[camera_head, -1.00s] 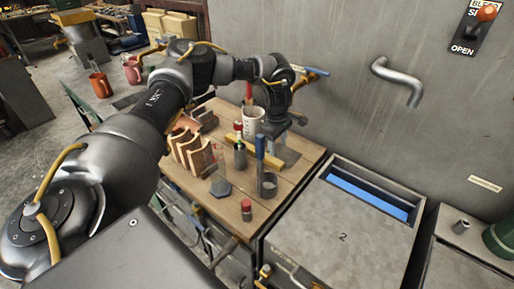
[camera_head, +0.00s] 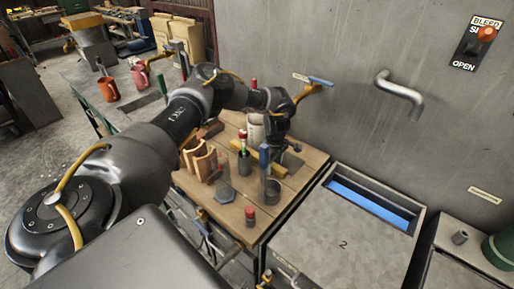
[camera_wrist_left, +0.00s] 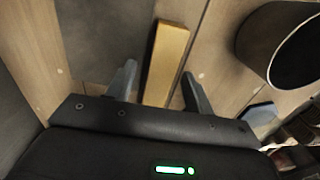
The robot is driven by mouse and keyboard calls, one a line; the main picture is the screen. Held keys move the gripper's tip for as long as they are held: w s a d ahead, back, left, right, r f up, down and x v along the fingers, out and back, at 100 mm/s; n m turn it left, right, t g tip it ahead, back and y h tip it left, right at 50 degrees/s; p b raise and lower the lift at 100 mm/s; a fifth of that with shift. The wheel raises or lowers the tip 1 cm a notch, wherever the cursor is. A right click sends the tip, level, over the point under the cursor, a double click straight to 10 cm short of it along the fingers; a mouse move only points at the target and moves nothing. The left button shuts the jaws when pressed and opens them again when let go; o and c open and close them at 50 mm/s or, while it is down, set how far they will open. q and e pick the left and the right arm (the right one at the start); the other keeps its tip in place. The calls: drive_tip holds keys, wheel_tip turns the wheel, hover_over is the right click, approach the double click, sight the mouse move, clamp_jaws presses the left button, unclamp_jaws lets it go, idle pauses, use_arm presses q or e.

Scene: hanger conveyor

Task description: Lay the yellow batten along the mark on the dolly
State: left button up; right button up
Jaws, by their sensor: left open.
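The yellow batten (camera_head: 270,165) lies on the wooden bench top, partly hidden by a blue-handled tool and other items in front of it. In the left wrist view the batten (camera_wrist_left: 166,62) runs up between my two fingers. My left gripper (camera_wrist_left: 160,88) is open, one finger on each side of the batten, with gaps showing. I cannot tell whether the fingers are down at its height. In the head view my left gripper (camera_head: 284,153) is over the far side of the bench, partly hidden. I cannot make out the dolly or its mark. My right gripper is not in view.
The wall rises behind the bench.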

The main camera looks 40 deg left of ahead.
use_arm(q)
drive_tip(key=shift+f, duration=0.25)
clamp_jaws()
